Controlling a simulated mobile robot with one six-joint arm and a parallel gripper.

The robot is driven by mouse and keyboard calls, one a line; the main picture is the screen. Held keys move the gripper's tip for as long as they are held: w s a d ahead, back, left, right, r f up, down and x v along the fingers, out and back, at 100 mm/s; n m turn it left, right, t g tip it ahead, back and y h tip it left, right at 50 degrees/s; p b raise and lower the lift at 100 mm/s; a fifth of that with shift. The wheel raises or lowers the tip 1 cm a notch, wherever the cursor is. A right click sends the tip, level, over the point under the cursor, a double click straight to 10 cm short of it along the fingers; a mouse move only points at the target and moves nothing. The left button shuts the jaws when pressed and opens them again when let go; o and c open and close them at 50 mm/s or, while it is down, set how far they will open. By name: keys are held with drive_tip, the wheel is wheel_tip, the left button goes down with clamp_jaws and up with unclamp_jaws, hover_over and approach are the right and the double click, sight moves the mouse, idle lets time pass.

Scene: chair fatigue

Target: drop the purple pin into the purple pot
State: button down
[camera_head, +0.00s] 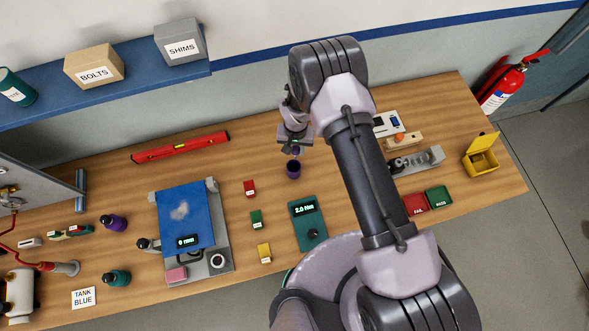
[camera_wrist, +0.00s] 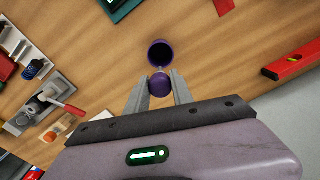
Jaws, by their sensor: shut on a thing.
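The purple pot (camera_head: 293,170) stands on the wooden bench near the middle, below my gripper in the head view. In the wrist view the pot (camera_wrist: 161,53) shows its dark open mouth just beyond the fingertips. My gripper (camera_wrist: 160,88) is shut on the purple pin (camera_wrist: 159,86), whose round purple end shows between the two fingers. In the head view my gripper (camera_head: 295,148) is close above the pot, with a bit of purple at its tips. The pin's lower part is mostly hidden; I cannot tell whether it reaches into the pot.
A green torque box (camera_head: 307,222) reading 2.0 Nm and a small red block (camera_head: 250,188) lie near the pot. A red level (camera_head: 180,146) lies at the back. A clamp fixture (camera_head: 415,162) stands right, beyond my arm. Bare wood surrounds the pot.

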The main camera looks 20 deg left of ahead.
wheel_tip(320, 180, down, 3)
drive_tip(key=shift+a+r+b, duration=0.1)
drive_tip(key=shift+b, duration=0.3)
drive_tip(key=c, duration=1)
unclamp_jaws()
drive_tip(key=shift+r, duration=0.1)
drive_tip(key=shift+c, duration=0.2)
wheel_tip(320, 180, up, 18)
drive_tip(key=b, duration=0.2)
drive_tip(key=shift+f+b, duration=0.25)
drive_tip(key=shift+b, duration=0.1)
drive_tip(key=shift+s+f, duration=0.1)
